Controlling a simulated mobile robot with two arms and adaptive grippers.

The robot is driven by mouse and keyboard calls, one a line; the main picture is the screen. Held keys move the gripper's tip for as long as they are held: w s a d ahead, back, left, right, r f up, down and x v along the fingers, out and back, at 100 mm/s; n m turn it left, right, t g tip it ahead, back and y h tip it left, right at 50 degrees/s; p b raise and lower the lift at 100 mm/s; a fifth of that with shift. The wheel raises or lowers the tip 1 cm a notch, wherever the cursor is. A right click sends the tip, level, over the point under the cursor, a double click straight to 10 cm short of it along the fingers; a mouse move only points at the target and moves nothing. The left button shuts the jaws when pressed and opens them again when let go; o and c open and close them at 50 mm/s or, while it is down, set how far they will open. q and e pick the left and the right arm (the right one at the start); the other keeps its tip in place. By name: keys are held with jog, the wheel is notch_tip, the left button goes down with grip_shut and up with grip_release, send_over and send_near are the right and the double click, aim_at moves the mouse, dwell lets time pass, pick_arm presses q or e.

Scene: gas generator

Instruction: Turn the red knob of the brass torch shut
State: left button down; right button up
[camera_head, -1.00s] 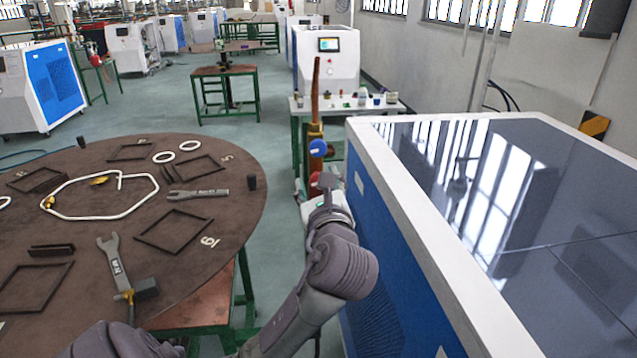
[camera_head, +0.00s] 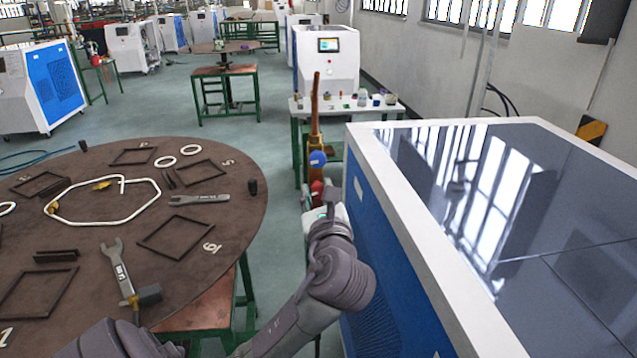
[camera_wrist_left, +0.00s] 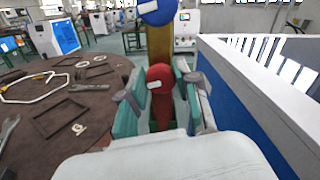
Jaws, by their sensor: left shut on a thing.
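The brass torch (camera_head: 315,122) stands upright beside the blue-and-white machine in the head view, with its copper tip pointing up. Its blue knob (camera_head: 317,158) sits above its red knob (camera_head: 316,187). In the left wrist view the red knob (camera_wrist_left: 160,80) lies between the two fingers, below the blue knob (camera_wrist_left: 156,10). My left gripper (camera_head: 322,196) reaches up from below; in its own view the gripper (camera_wrist_left: 158,100) is shut on the red knob. The gripper body hides the torch's lower part. My right gripper does not show.
The blue-and-white machine (camera_head: 385,215) stands close on the right of the arm. A round brown table (camera_head: 100,235) with wrenches, frames and a white hose is on the left. A small table (camera_head: 300,106) with little items stands behind the torch.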

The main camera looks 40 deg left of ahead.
pick_arm(q)
jog(key=m+p, duration=0.2)
jog(key=p, duration=0.2)
jog(key=m+p, duration=0.2)
jog(key=p, duration=0.3)
jog(key=m+p, duration=0.3)
jog(key=p, duration=0.2)
jog(key=shift+r, duration=0.3)
jog(key=shift+f+m+p, duration=0.1)
jog(key=shift+m+p, duration=0.35)
jog(key=shift+m, duration=0.05)
jog(key=shift+w+d+f+m+p, duration=0.15)
jog(key=shift+m+p, duration=0.15)
jog(key=shift+m, duration=0.6)
jog(key=m, duration=0.2)
jog(key=shift+f+m, duration=0.1)
jog(key=shift+m, duration=0.3)
jog(key=m, duration=0.6)
jog(key=shift+m, duration=1.1)
jog(key=shift+f, duration=0.15)
